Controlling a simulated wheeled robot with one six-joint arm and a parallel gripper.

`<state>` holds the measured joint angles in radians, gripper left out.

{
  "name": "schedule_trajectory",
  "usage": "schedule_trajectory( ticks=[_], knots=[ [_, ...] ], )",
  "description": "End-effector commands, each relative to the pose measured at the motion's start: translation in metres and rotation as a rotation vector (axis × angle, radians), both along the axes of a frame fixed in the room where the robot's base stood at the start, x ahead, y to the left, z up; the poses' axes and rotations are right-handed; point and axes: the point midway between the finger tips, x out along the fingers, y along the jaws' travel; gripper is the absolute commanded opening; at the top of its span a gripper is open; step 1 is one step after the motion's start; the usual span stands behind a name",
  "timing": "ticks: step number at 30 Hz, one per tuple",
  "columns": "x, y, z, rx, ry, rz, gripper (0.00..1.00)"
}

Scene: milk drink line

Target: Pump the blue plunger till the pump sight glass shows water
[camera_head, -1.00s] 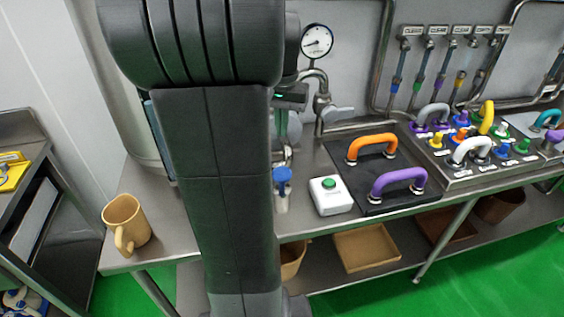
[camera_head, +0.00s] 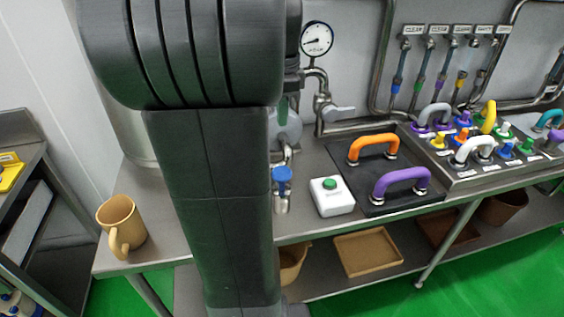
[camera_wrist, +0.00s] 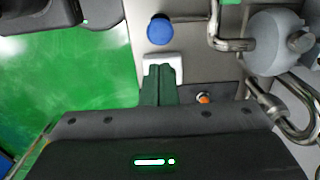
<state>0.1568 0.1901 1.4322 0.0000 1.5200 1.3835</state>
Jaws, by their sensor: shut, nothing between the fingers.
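The blue plunger (camera_head: 282,175) stands upright on the steel bench, just right of my arm in the head view. Its round blue top (camera_wrist: 160,29) shows beyond my fingertips in the wrist view, apart from them. My gripper (camera_wrist: 160,72) is shut and empty, its green fingers side by side. In the head view my arm hides most of it; a small green part shows above the plunger. A rounded grey pump body (camera_wrist: 276,41) with pipes stands beside the plunger, and shows partly in the head view (camera_head: 286,130). I cannot make out water in a sight glass.
A white box (camera_head: 331,197) with a green button stands right of the plunger. A black plate (camera_head: 375,183) carries orange and purple handles. A tan mug (camera_head: 121,224) stands at the bench's left end.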

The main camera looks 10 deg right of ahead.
Motion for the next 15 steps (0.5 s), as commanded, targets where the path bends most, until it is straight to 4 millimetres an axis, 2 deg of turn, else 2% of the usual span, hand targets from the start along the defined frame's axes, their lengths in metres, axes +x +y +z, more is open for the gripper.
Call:
schedule_trajectory(
  ticks=[8, 11, 15],
  knots=[
    [0.000, 0.000, -0.002, 0.000, 0.000, 0.002, 0.00],
    [0.000, 0.000, -0.011, 0.000, 0.001, 0.003, 0.00],
    [-0.001, 0.000, -0.034, 0.001, 0.003, 0.003, 0.00]
  ],
)
